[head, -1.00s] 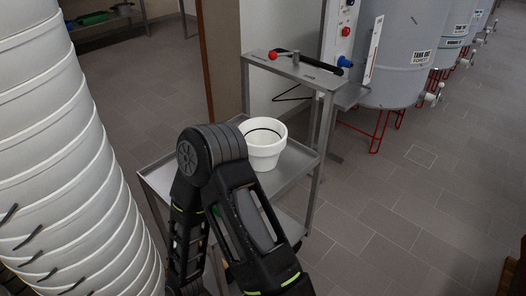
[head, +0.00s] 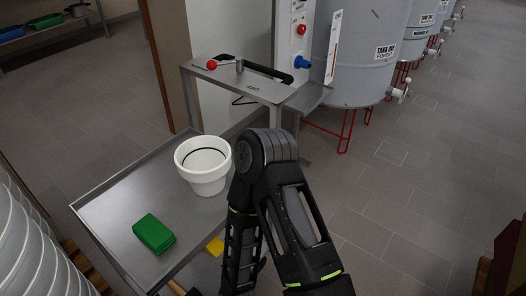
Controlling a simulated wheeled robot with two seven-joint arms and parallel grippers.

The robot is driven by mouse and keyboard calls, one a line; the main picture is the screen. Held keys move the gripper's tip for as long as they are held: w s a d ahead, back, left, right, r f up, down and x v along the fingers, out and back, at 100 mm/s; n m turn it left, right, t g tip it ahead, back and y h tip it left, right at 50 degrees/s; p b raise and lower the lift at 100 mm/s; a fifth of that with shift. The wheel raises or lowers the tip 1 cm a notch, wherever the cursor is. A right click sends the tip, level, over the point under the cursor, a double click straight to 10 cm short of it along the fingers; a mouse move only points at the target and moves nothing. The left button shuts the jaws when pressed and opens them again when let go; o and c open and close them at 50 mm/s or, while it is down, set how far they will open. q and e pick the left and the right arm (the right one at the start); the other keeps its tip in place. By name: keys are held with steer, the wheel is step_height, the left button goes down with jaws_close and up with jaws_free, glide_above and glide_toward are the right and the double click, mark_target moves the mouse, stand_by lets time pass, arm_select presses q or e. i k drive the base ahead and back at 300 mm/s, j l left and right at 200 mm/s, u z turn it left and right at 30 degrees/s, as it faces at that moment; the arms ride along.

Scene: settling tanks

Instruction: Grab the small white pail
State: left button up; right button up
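One of my arms, seemingly the right, rises just right of the pail, bends at a joint and runs down out of the bottom edge. Its gripper is not seen. My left arm and gripper are not in view.
A green block-like item (head: 153,234) lies on the cart, with a yellow piece (head: 215,246) beyond its right side. A metal stand (head: 240,84) with a red-knobbed lever is behind the pail. Grey tanks (head: 368,50) stand back right.

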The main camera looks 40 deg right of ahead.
mark_target(205, 161)
steer(key=i+l+z, duration=0.1)
steer(key=l+z, duration=0.15)
steer(key=i+l+z, duration=0.15)
steer(key=l+z, duration=0.4)
steer(key=l, duration=0.9)
steer(key=i, duration=0.05)
